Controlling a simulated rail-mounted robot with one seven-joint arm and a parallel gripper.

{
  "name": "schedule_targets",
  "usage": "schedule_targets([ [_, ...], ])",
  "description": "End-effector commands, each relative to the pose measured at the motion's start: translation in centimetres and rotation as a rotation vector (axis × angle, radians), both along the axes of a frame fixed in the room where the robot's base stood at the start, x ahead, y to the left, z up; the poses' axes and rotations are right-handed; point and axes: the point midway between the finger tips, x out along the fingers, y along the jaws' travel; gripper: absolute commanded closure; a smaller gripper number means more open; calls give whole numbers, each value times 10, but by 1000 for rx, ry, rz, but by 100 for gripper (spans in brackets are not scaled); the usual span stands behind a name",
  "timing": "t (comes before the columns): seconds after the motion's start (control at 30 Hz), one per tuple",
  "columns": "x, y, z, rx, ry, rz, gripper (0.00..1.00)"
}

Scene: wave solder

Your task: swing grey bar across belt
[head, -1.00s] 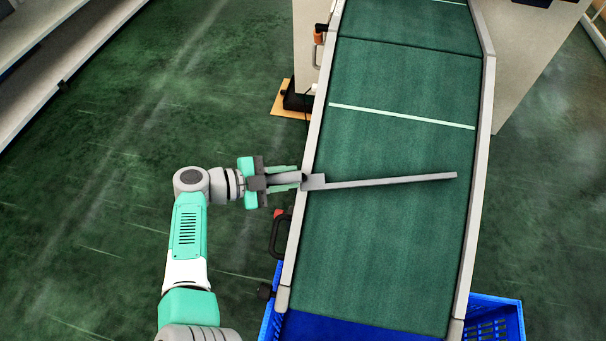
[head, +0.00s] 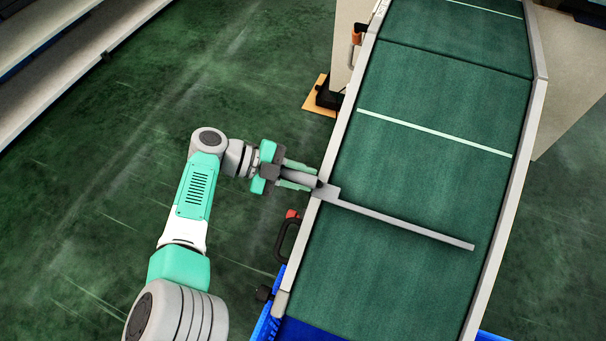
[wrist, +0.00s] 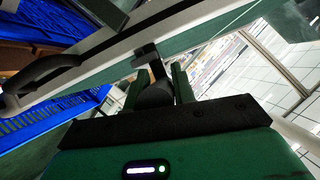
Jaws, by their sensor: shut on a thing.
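The grey bar (head: 405,220) reaches from the belt's left rail across most of the green belt (head: 420,180). Its far end lies short of the right rail and tilts towards the bottom of the picture. The bar is close to parallel with the white line on the belt. My gripper (head: 312,178) is at the left rail, shut on the bar's thick handle end. In the wrist view my gripper's fingers (wrist: 158,84) flank a dark round handle. The long part of the bar is mostly hidden there.
A blue crate (head: 268,324) stands under the belt's lower end. A black handle with a red part (head: 287,232) sticks out from the left rail, below my gripper. Shelves (head: 50,50) stand at the upper left.

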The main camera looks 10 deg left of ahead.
Motion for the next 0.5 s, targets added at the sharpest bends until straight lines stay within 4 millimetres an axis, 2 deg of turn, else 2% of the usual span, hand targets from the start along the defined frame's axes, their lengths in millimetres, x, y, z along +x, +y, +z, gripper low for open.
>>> schedule_targets([
  [0.1, 0, -1, 0, 1, -3, -6, 100],
  [0.13, 0, -1, 0, 1, -3, -6, 71],
  [0.2, 0, -1, 0, 1, -2, -5, 57],
  [0.23, 0, -1, 0, 1, -2, -5, 53],
  [0.5, 0, 1, 1, 1, -2, -1, 53],
])
